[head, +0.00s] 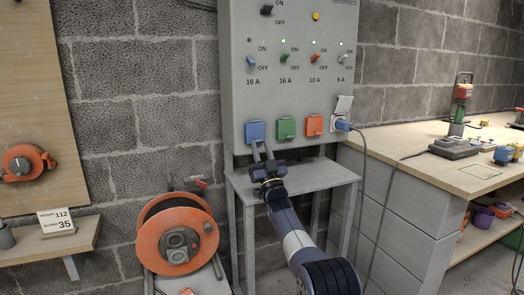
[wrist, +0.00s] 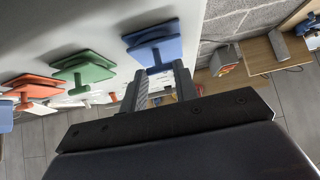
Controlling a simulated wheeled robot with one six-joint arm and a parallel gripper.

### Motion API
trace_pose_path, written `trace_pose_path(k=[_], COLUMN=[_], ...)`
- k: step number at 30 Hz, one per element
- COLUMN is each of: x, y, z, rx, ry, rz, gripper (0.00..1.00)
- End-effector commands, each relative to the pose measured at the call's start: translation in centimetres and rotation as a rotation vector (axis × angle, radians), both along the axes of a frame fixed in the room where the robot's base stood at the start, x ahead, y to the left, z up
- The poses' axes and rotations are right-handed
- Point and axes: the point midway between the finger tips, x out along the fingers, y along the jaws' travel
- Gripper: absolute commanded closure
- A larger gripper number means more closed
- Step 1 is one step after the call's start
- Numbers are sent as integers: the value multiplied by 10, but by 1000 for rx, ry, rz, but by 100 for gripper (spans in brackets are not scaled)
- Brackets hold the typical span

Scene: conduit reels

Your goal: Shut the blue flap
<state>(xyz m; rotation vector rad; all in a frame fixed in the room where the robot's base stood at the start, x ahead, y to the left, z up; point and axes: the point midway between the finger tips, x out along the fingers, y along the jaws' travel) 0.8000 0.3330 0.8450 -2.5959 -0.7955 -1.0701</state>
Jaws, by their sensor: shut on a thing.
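The blue flap (head: 255,130) is the leftmost in the row of socket covers low on the grey panel (head: 290,95). In the head view it hangs down close to the panel face; I cannot tell if it is fully flush. In the wrist view the blue flap (wrist: 153,42) shows its plate with a small grip sticking out. My gripper (head: 262,152) is at its lower edge, reaching up from below. In the wrist view my gripper (wrist: 160,74) has its fingertips shut on the flap's grip, which they partly hide.
The green flap (head: 286,128) and orange flap (head: 314,125) hang just to the right. A white flap (head: 344,104) stands raised over a blue plug (head: 343,125) with a cable. A grey stand (head: 310,177) is below the panel, an orange reel (head: 178,240) left, a workbench (head: 420,165) right.

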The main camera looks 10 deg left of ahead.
Motion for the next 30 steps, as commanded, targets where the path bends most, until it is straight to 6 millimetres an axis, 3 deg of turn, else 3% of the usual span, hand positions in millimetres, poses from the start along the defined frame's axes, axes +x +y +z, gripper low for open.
trace_pose_path(k=[20,21,28,30], x=[1,1,1,1], y=[0,0,1,1], z=[-2,-2,-2,-2], rx=[25,25,24,24], ry=[-36,-36,-34,-34], rz=[-1,-1,-1,-1], gripper=[100,69,50,49])
